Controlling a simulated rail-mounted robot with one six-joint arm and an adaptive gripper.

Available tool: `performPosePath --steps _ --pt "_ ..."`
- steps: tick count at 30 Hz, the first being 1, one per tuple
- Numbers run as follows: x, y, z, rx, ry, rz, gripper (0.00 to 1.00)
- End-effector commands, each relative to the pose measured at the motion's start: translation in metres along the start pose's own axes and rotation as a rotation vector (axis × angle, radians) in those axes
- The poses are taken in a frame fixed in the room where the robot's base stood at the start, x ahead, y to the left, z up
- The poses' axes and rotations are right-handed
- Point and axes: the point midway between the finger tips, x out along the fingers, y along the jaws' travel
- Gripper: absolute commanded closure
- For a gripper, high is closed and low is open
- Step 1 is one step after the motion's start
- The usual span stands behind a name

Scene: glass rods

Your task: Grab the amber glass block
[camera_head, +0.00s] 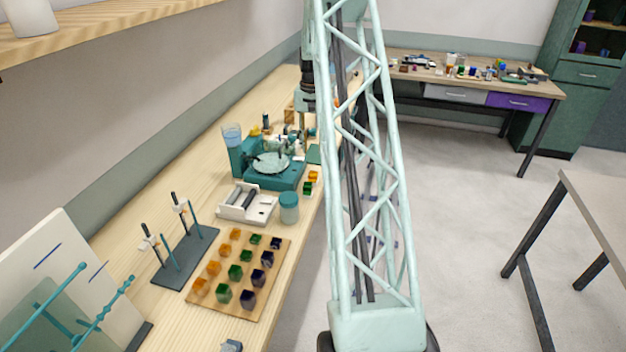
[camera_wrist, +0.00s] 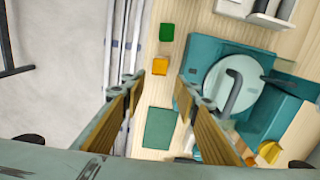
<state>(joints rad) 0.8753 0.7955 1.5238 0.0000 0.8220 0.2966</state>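An amber glass block (camera_wrist: 160,66) lies on the wooden bench in the wrist view, beside a green block (camera_wrist: 167,32). The same amber block shows in the head view (camera_head: 313,176), just left of my lattice column, with green (camera_head: 309,188) next to it. My gripper (camera_wrist: 159,90) is open and empty, its fingers spread to either side, with the amber block in the gap between the tips in the picture. The height above the bench is hard to tell. The head view does not show the fingers clearly. More amber blocks (camera_head: 200,288) sit on a wooden board.
A teal machine with a round plate (camera_wrist: 232,85) stands right of the amber block. A teal mat (camera_wrist: 160,128) lies below it in the wrist view. A white tray (camera_head: 247,203), a teal jar (camera_head: 289,208) and the board (camera_head: 272,297) stand nearer. The bench edge is close on the left in the wrist view.

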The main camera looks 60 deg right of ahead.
Motion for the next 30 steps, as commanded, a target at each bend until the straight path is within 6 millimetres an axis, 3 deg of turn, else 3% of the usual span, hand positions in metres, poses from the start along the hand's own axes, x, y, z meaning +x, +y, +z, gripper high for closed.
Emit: performPosePath --steps 11,30 --pt "0.011 0.0 0.001 0.0 -0.001 0.0 0.72" --pt "0.083 0.0 0.001 0.0 -0.001 0.0 0.72"
